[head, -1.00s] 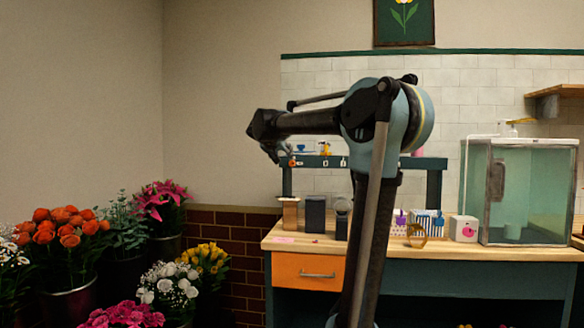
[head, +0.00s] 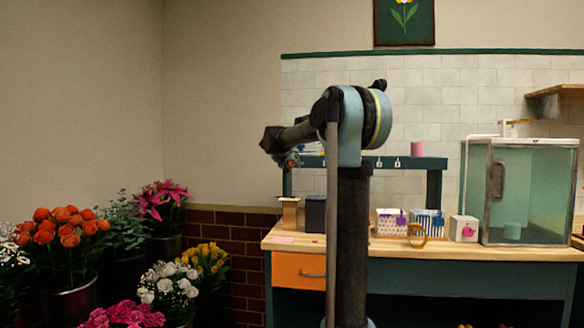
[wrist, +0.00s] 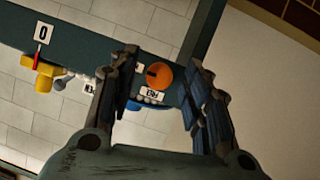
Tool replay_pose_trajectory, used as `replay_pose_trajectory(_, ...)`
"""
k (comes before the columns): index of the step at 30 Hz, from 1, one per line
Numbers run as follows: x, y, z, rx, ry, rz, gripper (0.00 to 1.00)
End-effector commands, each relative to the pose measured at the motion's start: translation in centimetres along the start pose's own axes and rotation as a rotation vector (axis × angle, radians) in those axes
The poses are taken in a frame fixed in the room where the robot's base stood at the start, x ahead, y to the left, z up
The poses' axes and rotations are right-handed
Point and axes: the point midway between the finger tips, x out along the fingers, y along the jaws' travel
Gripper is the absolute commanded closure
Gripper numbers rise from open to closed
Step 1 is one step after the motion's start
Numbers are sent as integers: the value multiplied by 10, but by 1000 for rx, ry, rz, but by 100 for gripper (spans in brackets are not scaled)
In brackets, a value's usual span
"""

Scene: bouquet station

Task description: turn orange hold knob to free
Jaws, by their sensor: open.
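The orange knob (wrist: 159,76) is on the dark green rail (wrist: 110,50), near one end of it. A dark slot or mark shows on its face. A white label (wrist: 152,96) with black letters is beside the knob; its text is too small to read surely. My gripper (wrist: 163,72) is open, with one finger on each side of the knob in the wrist view. The knob appears closer to the left finger; I cannot tell whether it touches. In the head view my gripper (head: 289,160) is at the left end of the rail and hides the knob.
A grey lever (wrist: 64,79) is nearby. The wooden counter (head: 450,249) below holds boxes and a glass tank (head: 530,190). Flower buckets (head: 70,285) stand at left.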

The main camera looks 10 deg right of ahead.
Motion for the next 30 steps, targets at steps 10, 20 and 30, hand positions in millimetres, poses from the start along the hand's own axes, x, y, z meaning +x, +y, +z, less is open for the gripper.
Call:
replay_pose_trajectory(10,0,0,0,0,0,0,99)
replay_pose_trajectory(20,0,3,0,-37,2,20,99)
replay_pose_trajectory(30,0,0,1,-239,15,107,99)
